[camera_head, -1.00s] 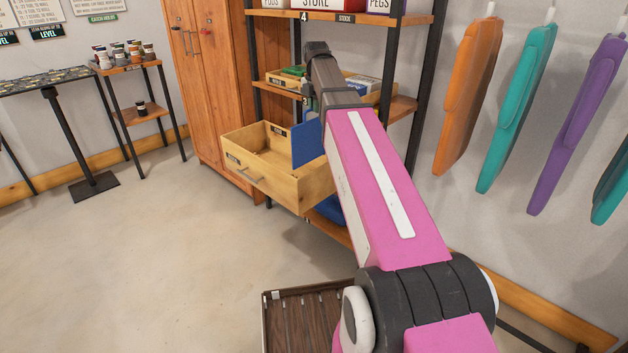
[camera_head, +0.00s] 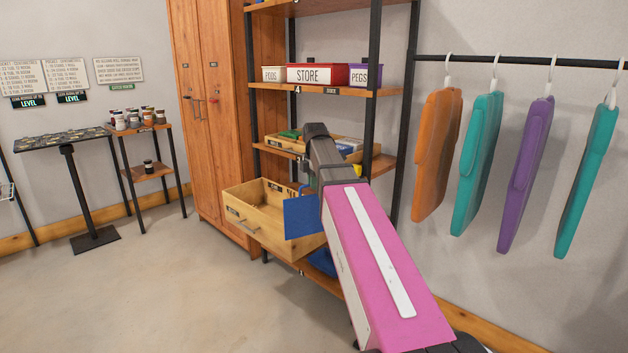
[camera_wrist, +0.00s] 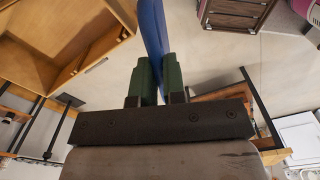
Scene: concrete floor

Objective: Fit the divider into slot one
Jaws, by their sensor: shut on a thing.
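The divider is a flat blue panel (camera_head: 303,217). In the head view it hangs upright in front of the right part of an open wooden drawer (camera_head: 250,207). In the wrist view the divider (camera_wrist: 153,40) shows nearly edge-on between the two green fingers of my gripper (camera_wrist: 157,78), which is shut on it. In the head view my arm hides the fingertips and the drawer's right end. The drawer also shows at the upper left of the wrist view (camera_wrist: 100,60), beside the divider and apart from it there. I cannot make out slot one.
The drawer sticks out from a shelf rack (camera_head: 372,110) holding a STORE box (camera_head: 317,74). A wooden cabinet (camera_head: 205,120) stands to its left. Padded coloured shapes (camera_head: 437,150) hang from a rail at right. The floor (camera_head: 130,290) at front left is clear.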

